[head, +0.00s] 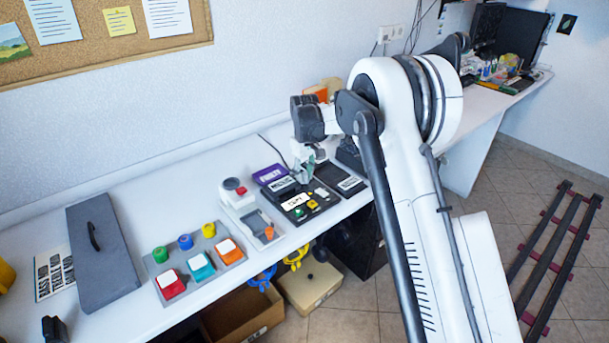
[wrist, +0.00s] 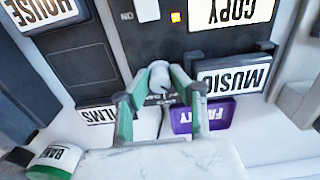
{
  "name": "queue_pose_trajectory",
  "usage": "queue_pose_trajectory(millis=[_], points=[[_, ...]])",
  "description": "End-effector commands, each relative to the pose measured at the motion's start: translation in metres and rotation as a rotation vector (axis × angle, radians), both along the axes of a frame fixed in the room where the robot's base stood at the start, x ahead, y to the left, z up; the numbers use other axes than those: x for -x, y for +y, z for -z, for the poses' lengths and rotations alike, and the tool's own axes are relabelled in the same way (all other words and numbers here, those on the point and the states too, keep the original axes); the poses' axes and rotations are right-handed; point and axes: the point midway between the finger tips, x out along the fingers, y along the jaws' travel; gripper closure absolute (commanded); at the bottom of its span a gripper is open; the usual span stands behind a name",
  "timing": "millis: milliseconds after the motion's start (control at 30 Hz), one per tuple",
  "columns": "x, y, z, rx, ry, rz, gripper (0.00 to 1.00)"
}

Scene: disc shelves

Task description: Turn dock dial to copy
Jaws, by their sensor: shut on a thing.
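The dock (wrist: 140,45) is a dark unit; in the head view (head: 318,209) it lies on the white table. A COPY sign (wrist: 236,10) is on it, also readable in the head view (head: 294,203). The pale dial (wrist: 159,70) sticks out near one edge of the dock. My gripper (wrist: 160,82) has its green fingers on either side of the dial and is shut on it. In the head view my gripper (head: 305,171) is over the back of the dock, and the dial cannot be made out there. The dial's pointer mark is hard to tell.
Close around the dock are a MUSIC disc case (wrist: 232,78), a purple FAMILY case (wrist: 203,115) and a FILMS case (wrist: 97,115). A button panel (head: 195,264) and a grey box lid (head: 100,250) lie left on the table.

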Motion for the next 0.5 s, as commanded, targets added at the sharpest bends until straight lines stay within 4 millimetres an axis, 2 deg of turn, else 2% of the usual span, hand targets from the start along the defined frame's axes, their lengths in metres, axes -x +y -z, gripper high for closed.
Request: queue_pose_trajectory(millis=[33, 67, 200, 500], points=[[-0.0001, 0.0, -0.0003, 0.0, 0.0, 0.0, 1.0], [-0.0001, 0.0, -0.0003, 0.0, 0.0, 0.0, 0.79], [-0.0001, 0.0, -0.0003, 0.0, 0.0, 0.0, 0.62], [0.0002, 0.0007, -0.001, -0.001, 0.001, 0.0, 0.62]])
